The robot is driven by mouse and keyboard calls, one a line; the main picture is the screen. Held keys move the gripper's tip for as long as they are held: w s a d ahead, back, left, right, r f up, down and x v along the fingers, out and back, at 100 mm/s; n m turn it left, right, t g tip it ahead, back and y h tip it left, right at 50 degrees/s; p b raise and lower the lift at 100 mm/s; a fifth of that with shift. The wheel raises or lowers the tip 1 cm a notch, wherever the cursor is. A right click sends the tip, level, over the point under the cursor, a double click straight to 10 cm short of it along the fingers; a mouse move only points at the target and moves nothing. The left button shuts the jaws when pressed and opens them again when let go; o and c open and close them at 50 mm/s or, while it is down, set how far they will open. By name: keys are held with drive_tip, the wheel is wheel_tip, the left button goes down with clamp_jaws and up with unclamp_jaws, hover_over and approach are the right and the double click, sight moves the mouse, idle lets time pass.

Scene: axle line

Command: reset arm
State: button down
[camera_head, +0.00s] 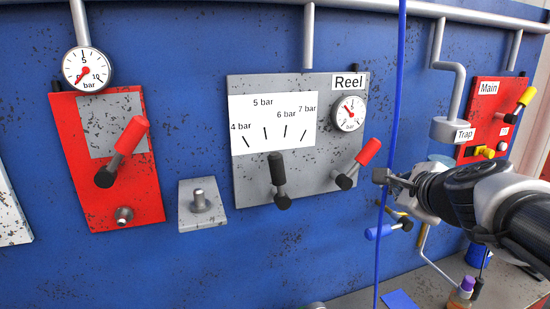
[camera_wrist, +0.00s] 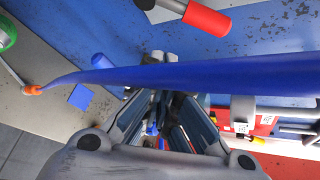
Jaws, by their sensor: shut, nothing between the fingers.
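My gripper (camera_head: 384,177) reaches in from the right in the head view, in front of the blue wall panel, with its tip just right of the Reel panel's red-handled lever (camera_head: 358,163). Its fingers (camera_wrist: 164,98) point away from the camera in the wrist view. The gripper is shut and empty. A blue hose (camera_head: 393,105) hangs from above and lines up with the fingertips in the head view. In the wrist view the hose (camera_wrist: 200,79) crosses just past the fingers; I cannot tell whether they touch. The red lever handle (camera_wrist: 207,18) shows at the top there.
The grey Reel panel (camera_head: 222,170) has a black lever (camera_head: 279,180) and a gauge (camera_head: 349,113). A red panel (camera_head: 75,140) is at left, the Trap fitting (camera_head: 448,130) and red Main panel (camera_head: 480,115) at right. A blue-handled valve (camera_head: 384,231) is below my gripper; a bottle (camera_head: 461,294) stands lower right.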

drive_tip(key=s+a+f+n+g+y+b, duration=0.2)
drive_tip(key=s+a+f+n+b, duration=0.2)
drive_tip(key=s+a+f+n, duration=0.4)
drive_tip(key=s+a+f+n+g+y+b, duration=0.15)
drive_tip(key=s+a+f+n+b, duration=0.25)
drive_tip(key=s+a+f+n, duration=0.4)
drive_tip(key=s+d+f+n+g+h+b, duration=0.1)
drive_tip(key=s+d+f+n+g+b, duration=0.1)
drive_tip(key=s+f+n, duration=0.2)
drive_tip(key=s+d+f+n+g+h+b, duration=0.1)
drive_tip(key=s+f+n, duration=0.4)
drive_tip(key=f, duration=0.5)
drive_tip(key=shift+s+d+g+b, duration=0.35)
drive_tip(key=shift+s+g+b, duration=0.3)
drive_tip(key=shift+s+g, duration=0.25)
